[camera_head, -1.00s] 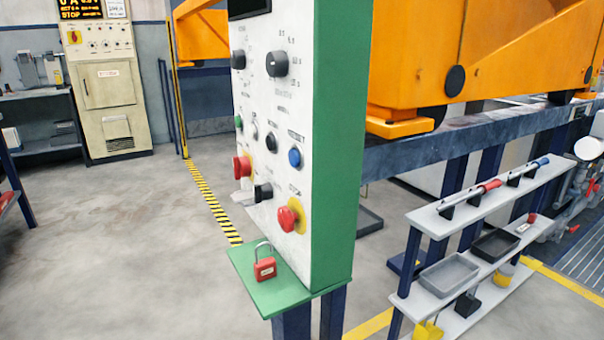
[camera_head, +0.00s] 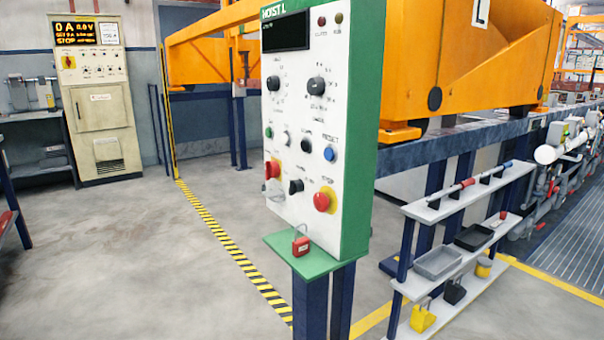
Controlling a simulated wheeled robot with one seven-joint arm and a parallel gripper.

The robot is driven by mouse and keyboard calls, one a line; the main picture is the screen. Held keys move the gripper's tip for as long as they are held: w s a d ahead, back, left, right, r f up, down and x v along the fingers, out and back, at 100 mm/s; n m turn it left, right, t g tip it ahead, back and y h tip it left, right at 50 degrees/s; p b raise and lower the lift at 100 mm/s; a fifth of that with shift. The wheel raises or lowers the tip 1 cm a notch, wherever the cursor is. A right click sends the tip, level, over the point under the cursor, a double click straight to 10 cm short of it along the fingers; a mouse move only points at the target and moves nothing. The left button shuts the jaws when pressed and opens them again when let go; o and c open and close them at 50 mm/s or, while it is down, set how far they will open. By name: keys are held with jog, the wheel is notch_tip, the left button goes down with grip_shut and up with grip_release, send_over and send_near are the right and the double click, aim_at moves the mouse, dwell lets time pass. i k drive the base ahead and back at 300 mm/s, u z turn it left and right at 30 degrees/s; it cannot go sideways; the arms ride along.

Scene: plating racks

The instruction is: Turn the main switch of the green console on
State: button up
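The green console (camera_head: 360,150) stands right of centre, with a white front panel and a green frame and shelf. Low on the panel's left is a red rotary handle on a yellow plate (camera_head: 272,169), which looks like the main switch; its exact position is hard to tell. A pale grey piece (camera_head: 273,190) sits just below it. A red mushroom button on a yellow ring (camera_head: 322,202) is at lower right. A red padlock (camera_head: 301,245) stands on the console's green shelf (camera_head: 318,262). The dark display (camera_head: 285,32) shows only tiny text. My gripper is not in view.
A beige cabinet (camera_head: 103,110) with a lit display stands at the back left. A grey rack (camera_head: 420,210) with trays is right of the console. An orange machine (camera_head: 465,65) is behind. The floor left of the yellow-black stripe (camera_head: 222,235) is open.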

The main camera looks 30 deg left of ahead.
aim_at(273, 170)
jog(key=u, duration=1.45)
